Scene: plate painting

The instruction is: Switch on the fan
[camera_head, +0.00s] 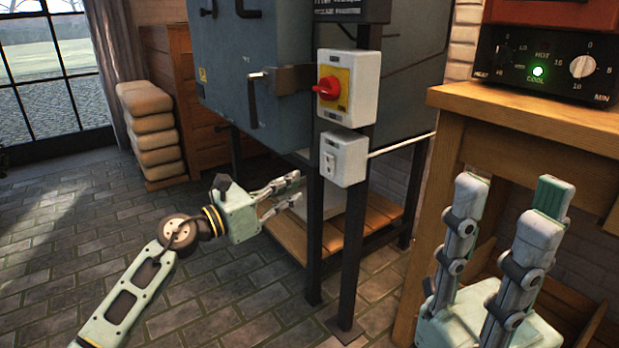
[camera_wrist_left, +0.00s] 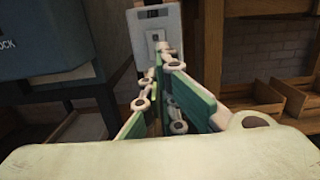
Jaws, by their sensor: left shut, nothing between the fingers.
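No fan that I can make out shows. A small white switch box (camera_head: 343,157) with a small switch on its front is fixed to a dark metal post, below a larger box with a red rotary knob (camera_head: 328,88) on a yellow plate. My left gripper (camera_head: 296,188) is shut and empty, to the left of the small box and a little lower, apart from it in the head view. In the left wrist view the fingers (camera_wrist_left: 163,62) point at the small box (camera_wrist_left: 155,32) and cover its lower part. My right gripper (camera_head: 520,200) points up, fingers spread, empty.
A large grey-blue metal cabinet (camera_head: 245,75) with a handle stands behind the post. A wooden table (camera_head: 520,110) at the right carries a control box (camera_head: 540,65) with a green light. Stacked sacks (camera_head: 150,130) lie back left. The brick floor at left is clear.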

